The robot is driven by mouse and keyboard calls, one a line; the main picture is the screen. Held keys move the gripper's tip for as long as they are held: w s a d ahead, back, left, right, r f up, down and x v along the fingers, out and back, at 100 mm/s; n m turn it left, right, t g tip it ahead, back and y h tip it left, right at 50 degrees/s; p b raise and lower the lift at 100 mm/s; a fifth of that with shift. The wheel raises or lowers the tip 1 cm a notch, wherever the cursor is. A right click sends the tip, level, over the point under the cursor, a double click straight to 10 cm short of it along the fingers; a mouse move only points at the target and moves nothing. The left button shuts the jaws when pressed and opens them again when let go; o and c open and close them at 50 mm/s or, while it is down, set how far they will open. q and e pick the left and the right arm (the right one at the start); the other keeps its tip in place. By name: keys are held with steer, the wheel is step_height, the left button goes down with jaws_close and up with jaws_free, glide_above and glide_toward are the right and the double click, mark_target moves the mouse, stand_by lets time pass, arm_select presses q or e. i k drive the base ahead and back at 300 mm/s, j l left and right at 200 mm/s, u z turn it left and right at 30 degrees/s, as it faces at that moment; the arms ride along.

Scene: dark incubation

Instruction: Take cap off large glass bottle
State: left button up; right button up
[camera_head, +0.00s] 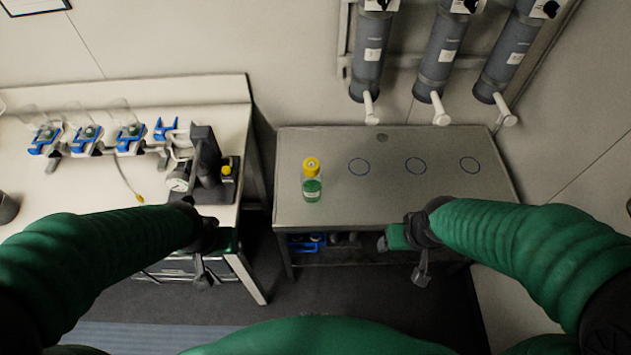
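A glass bottle (312,190) with green contents and a pale label stands upright near the left end of the grey table. A yellow cap (311,165) sits on its top. My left gripper (204,276) hangs at the left, apart from the bottle, in front of the white bench's right end. My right gripper (422,276) hangs at the right, below the grey table's front edge in the picture and apart from the bottle. Both grippers are small and dark in view, and their finger openings are not clear. I see nothing held in either.
The grey table (400,205) has several blue circles and free room right of the bottle. Grey cylinders with white spouts (436,60) hang behind it. The white bench (75,185) carries a dark stand (210,165) and several blue-clamped flasks (130,130).

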mark_target(312, 188)
steer(key=i+j+u, duration=0.2)
steer(key=u, duration=0.3)
steer(key=i+j+u, duration=0.25)
steer(key=u, duration=0.2)
